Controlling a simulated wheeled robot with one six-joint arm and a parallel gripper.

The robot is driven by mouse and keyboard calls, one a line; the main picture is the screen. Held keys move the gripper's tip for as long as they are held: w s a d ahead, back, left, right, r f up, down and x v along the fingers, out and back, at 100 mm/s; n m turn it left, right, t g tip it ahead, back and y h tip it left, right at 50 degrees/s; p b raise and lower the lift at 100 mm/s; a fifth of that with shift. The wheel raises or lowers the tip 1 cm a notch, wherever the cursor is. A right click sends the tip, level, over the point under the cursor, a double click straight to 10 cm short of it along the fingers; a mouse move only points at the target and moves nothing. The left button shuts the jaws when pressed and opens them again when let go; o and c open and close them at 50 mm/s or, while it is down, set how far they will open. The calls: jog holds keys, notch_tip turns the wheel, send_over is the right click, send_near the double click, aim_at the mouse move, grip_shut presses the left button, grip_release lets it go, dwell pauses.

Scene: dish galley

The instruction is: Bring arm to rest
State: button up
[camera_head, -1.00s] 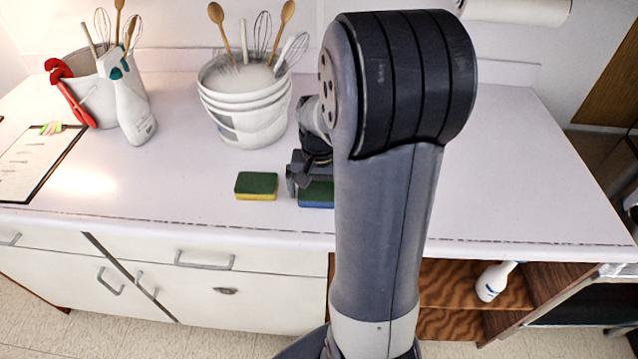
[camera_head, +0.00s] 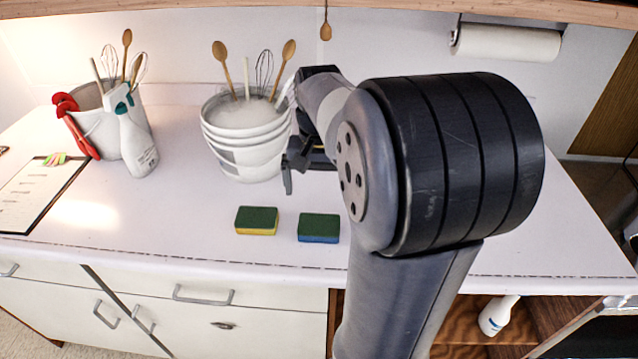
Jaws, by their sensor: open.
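My gripper (camera_head: 292,166) shows just right of the white bucket, above the counter and partly hidden behind my own arm. It is open, and no object shows in it. A green sponge with a yellow underside (camera_head: 256,221) lies flat on the counter. A green sponge with a blue underside (camera_head: 318,228) lies to its right, apart from the gripper. My arm covers the right middle of the view.
A white bucket (camera_head: 246,155) holds foam, wooden spoons and whisks. A spray bottle (camera_head: 136,145) stands before a utensil bin (camera_head: 88,130) with red tongs. A clipboard (camera_head: 35,195) lies left. A paper towel roll (camera_head: 505,43) hangs at the back. The counter front is mostly clear.

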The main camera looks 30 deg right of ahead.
aim_at(319, 225)
jog(key=shift+f, duration=0.1)
jog(key=shift+f, duration=4.2)
jog(key=shift+f, duration=0.1)
